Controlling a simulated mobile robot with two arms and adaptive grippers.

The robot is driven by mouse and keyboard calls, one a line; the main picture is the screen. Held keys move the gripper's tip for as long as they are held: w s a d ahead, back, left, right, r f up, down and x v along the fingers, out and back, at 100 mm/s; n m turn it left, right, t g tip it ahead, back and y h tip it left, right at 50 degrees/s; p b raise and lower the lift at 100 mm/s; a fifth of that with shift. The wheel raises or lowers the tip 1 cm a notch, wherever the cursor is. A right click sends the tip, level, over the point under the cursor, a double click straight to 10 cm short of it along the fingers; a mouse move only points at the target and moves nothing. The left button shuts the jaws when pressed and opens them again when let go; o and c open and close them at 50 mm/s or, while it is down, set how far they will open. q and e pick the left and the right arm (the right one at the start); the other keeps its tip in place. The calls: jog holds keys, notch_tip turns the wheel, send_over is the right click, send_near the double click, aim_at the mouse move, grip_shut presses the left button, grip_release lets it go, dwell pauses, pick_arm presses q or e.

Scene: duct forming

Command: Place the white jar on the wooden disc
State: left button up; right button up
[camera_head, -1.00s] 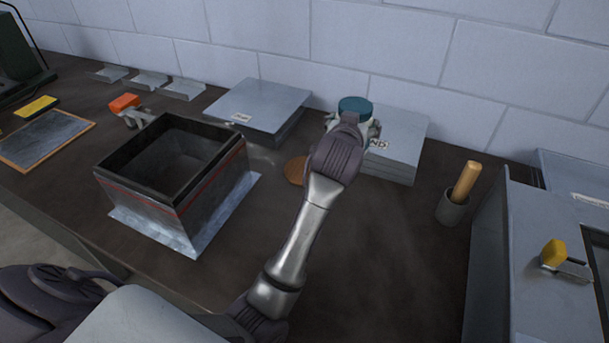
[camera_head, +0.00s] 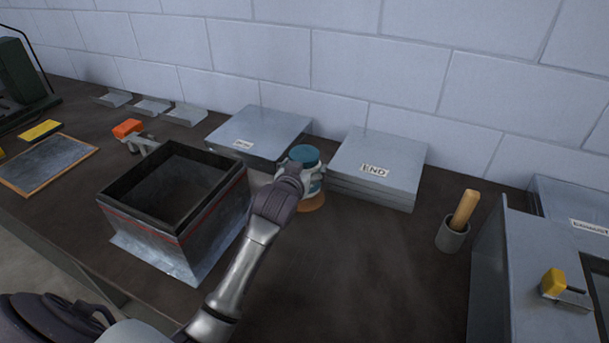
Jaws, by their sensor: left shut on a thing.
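The white jar (camera_head: 316,184) has a blue-teal lid (camera_head: 305,155) and stands upright in my left gripper (camera_head: 301,176). The gripper is shut around the jar's body and hides much of it. The wooden disc (camera_head: 313,203) lies on the dark bench, directly below the jar in the picture. The jar and gripper cover most of the disc, and only its front and right edge shows. I cannot tell whether the jar touches the disc. My right gripper is not in view.
An open sheet-metal box (camera_head: 180,205) is at the left front. A cup (camera_head: 452,236) with a wooden handle stands right. The front middle bench is clear.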

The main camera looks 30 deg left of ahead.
pick_arm(q)
jog(key=shift+f, duration=1.25)
jog(key=shift+f, duration=0.15)
jog(key=o, duration=1.5)
jog(key=shift+f, duration=0.1)
jog(key=shift+o, duration=0.2)
jog(key=shift+s+d, duration=0.1)
jog(key=shift+r, duration=0.2)
jog(key=shift+s, duration=0.3)
jog(key=v, duration=1.1)
jog(key=shift+s+d+r, duration=0.1)
jog(key=shift+s+r, duration=0.05)
jog(key=shift+r, duration=0.05)
